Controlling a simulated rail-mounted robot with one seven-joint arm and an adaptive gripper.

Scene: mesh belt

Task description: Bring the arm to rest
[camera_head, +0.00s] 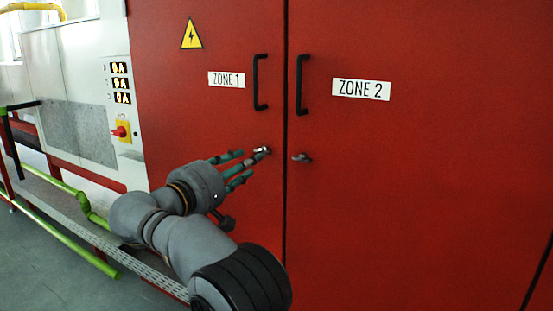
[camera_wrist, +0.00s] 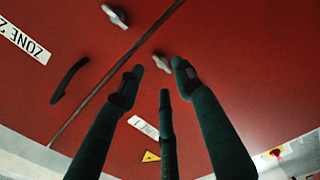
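My three-fingered gripper (camera_head: 243,161) is in front of the red Zone 1 door (camera_head: 215,125), its green fingers pointing at the door. The fingers are spread, with nothing held between them. In the wrist view, my gripper (camera_wrist: 160,76) has the small grey Zone 1 latch (camera_wrist: 162,63) just beyond and between its fingertips. The latch also shows in the head view (camera_head: 262,150), close to the fingertips. I cannot tell whether any finger touches it. My arm reaches in from the lower middle of the head view, bent at the elbow.
The red Zone 2 door (camera_head: 420,190) with its own latch (camera_head: 301,157) is to the right. Black handles (camera_head: 258,82) stand out above the latches. A control panel (camera_head: 121,100), green pipes (camera_head: 62,232) and a perforated metal rail (camera_head: 130,255) are on the left.

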